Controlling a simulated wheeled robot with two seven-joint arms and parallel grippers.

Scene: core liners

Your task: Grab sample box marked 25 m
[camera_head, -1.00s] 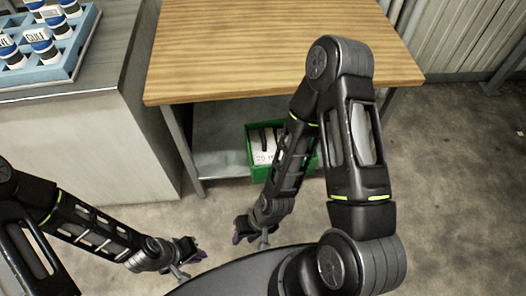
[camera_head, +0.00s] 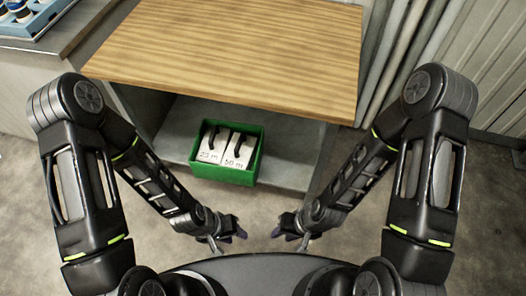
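A green crate (camera_head: 227,176) stands on the lower shelf under the wooden table. The left box (camera_head: 209,156) is marked 25 m. The right box (camera_head: 234,164) seems to be marked 50 m.
The wooden tabletop (camera_head: 230,45) is bare and overhangs the grey lower shelf (camera_head: 285,172). A grey cabinet with a blue tray (camera_head: 40,22) of labelled containers stands at the left. A corrugated wall and pipes are at the right. The concrete floor by the shelf is clear.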

